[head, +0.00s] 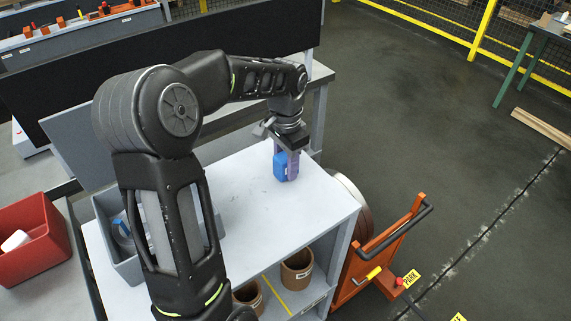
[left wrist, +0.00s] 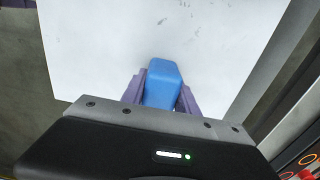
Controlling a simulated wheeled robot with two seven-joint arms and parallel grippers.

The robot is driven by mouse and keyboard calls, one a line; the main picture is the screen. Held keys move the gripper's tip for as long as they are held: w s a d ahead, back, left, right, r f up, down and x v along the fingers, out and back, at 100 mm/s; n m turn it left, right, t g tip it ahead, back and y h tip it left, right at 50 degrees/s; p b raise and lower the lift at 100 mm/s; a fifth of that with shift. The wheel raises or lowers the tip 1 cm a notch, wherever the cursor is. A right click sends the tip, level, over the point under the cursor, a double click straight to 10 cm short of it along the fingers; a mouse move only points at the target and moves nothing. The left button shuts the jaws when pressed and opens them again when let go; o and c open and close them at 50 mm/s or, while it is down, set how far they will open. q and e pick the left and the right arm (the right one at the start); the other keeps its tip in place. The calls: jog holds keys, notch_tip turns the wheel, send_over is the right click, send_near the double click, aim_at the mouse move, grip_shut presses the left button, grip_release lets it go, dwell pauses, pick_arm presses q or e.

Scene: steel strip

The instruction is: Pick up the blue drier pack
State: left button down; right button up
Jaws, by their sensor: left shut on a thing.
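The blue drier pack (head: 280,166) is a small blue block near the far right part of the white table top (head: 250,205). My left gripper (head: 287,167) points down at it, with its purple fingers on either side of the pack. In the left wrist view the blue pack (left wrist: 163,84) sits between the two purple fingers (left wrist: 162,95), which are shut on it. I cannot tell whether the pack touches the table or is slightly raised. My right gripper is not in view.
A grey bin (head: 122,268) stands at the table's left, partly behind my arm. A red bin (head: 33,240) is at the far left. Brown pots (head: 297,270) sit on the shelf below. An orange cart (head: 385,262) stands right of the table. The table's middle is clear.

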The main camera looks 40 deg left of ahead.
pick_arm(q)
jog(key=shift+r+p, duration=2.15)
jog(key=shift+r, duration=0.65)
jog(key=shift+r+p, duration=0.8)
jog(key=shift+r, duration=1.95)
